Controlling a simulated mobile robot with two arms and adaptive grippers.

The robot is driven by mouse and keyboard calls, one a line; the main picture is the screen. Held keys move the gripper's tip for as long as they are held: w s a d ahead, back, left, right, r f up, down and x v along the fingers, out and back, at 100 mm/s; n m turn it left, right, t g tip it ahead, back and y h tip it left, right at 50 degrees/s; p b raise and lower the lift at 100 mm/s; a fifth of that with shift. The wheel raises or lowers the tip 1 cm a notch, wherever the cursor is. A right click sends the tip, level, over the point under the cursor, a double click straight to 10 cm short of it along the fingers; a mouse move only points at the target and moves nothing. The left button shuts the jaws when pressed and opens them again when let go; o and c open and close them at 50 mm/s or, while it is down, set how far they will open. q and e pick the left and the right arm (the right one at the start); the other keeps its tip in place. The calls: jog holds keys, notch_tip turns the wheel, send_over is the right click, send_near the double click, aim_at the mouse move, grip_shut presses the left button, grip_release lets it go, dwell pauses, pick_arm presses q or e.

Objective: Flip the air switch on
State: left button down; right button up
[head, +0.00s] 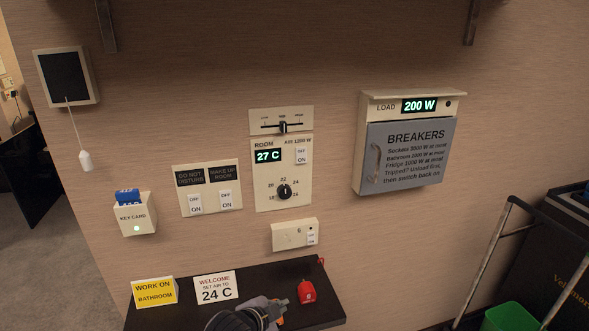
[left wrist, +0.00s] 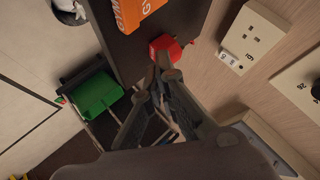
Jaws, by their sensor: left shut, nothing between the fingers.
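The room air panel (head: 269,197) on the wall has a 27 C display, a dial and, at its upper right, the air switch (head: 301,154), a white rocker marked OFF above and ON below. I cannot tell which way the rocker is tipped. My left gripper (head: 279,306) is low in the head view, over the dark shelf, below and apart from the air switch. In the left wrist view its fingers (left wrist: 165,66) are shut with nothing between them, close to a red object (left wrist: 167,45). The panel's edge (left wrist: 303,86) shows at the right there. My right gripper is not in view.
The dark shelf (head: 176,313) carries a yellow sign (head: 155,291), a 24 C card (head: 216,287) and the red object (head: 307,291). A socket (head: 294,235) is under the panel. The breaker box (head: 405,150) is to the right, a cart with a green bin (head: 508,317) at lower right.

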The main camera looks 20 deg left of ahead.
aim_at(301, 156)
pick_arm(q)
jog(key=w+r+m+t+h, duration=0.1)
jog(key=w+r+m+t, duration=0.2)
jog(key=r, duration=1.1)
jog(key=w+a+r+m+t+h, duration=0.1)
jog(key=w+r+m+t, duration=0.2)
jog(key=r, duration=1.1)
jog(key=w+m, duration=0.2)
jog(key=w, duration=0.2)
jog(key=shift+a+m, duration=0.25)
jog(key=shift+m, duration=0.15)
jog(key=a+p+x, duration=0.2)
jog(key=p+x, duration=0.2)
jog(key=x, duration=0.9)
jog(key=shift+w+a, duration=0.2)
jog(key=shift+a, duration=0.25)
